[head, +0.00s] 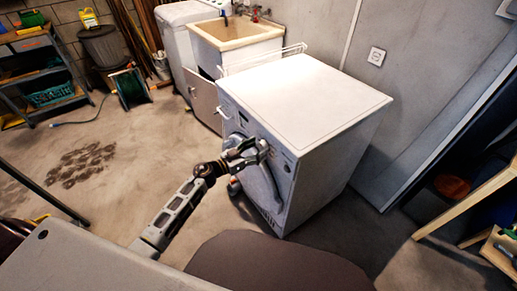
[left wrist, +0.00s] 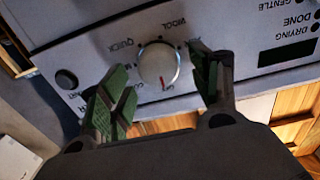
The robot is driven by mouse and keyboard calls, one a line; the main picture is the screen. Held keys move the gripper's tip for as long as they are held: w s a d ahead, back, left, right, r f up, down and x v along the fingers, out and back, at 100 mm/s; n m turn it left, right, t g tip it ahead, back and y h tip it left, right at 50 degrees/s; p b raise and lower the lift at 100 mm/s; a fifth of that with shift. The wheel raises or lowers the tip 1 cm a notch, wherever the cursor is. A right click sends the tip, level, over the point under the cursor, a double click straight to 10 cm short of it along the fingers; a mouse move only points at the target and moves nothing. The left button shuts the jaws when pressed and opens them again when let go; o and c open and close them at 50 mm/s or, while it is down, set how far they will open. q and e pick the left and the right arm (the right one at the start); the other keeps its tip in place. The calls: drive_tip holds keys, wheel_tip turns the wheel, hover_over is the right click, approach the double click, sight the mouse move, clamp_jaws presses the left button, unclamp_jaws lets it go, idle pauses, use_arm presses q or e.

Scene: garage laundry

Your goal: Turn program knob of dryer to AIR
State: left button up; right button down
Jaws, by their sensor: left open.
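The white dryer (head: 308,98) stands in the middle of the head view, its control front facing left. In the left wrist view, its round pale program knob (left wrist: 158,65) shows on the panel, with a red mark near the bottom of its face. The labels QUICK and WOOL are readable around it; I cannot make out AIR. My left gripper (head: 250,147) is at the upper front of the dryer. In the left wrist view its green-padded fingers (left wrist: 158,60) are open, one on each side of the knob. I cannot tell whether they touch it. My right gripper is not in view.
A dark button (left wrist: 66,79) lies left of the knob, and a dark display (left wrist: 288,55) lies right. A utility sink (head: 238,32) and a wire rack (head: 262,57) stand behind the dryer. A wooden frame (head: 470,205) is at right. Floor at left is mostly clear.

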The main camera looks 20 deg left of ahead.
use_arm(q)
drive_tip(key=shift+w+d, duration=0.3)
drive_tip(key=shift+w, duration=0.15)
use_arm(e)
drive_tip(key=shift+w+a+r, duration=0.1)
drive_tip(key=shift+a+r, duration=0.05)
use_arm(q)
drive_tip(key=shift+c, duration=0.6)
drive_tip(key=c, duration=0.9)
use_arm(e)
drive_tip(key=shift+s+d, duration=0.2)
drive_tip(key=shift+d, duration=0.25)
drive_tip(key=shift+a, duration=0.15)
